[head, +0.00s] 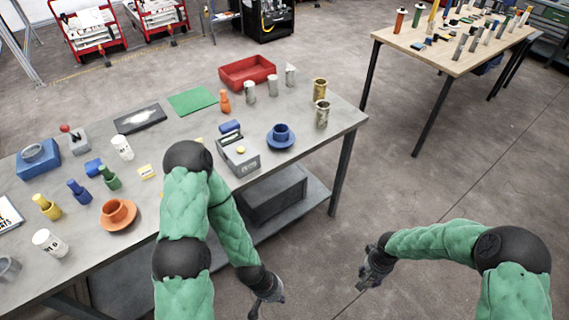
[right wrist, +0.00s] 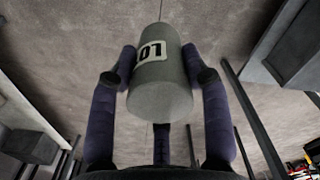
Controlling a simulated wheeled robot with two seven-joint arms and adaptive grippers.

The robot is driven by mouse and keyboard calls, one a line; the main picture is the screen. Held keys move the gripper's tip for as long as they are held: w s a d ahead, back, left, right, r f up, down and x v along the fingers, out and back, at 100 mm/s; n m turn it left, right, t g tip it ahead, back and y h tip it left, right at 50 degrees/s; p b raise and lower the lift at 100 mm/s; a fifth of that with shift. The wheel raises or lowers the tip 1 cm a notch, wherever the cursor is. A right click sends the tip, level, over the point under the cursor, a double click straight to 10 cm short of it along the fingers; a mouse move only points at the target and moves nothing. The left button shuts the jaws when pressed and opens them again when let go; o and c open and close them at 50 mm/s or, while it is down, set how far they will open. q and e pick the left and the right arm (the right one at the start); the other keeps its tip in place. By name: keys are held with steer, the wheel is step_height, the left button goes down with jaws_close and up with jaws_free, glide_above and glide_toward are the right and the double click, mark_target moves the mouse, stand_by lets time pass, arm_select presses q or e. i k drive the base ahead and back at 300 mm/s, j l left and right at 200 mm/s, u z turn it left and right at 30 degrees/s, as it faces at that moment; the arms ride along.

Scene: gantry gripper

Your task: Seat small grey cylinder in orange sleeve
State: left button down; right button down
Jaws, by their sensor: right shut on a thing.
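A grey cylinder (right wrist: 162,85) with a white "01" label is held between the fingers of my right gripper (right wrist: 158,68) in the right wrist view, clear of any surface. In the head view my right gripper (head: 371,272) hangs over the floor, right of the grey table; the cylinder is hard to make out there. The orange sleeve (head: 118,214), a short cup on a wide round flange, stands on the table at the left, far from my right gripper. My left gripper (head: 264,297) hangs low in front of the table, too small and dark to judge its jaws.
The grey table (head: 190,137) carries bottle-shaped pieces, a blue flanged sleeve (head: 281,136), a grey box (head: 240,158), a red tray (head: 247,71) and several metal cylinders. Floor between the tables is clear.

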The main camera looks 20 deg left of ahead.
mark_target(119, 215)
steer(key=u, duration=1.8)
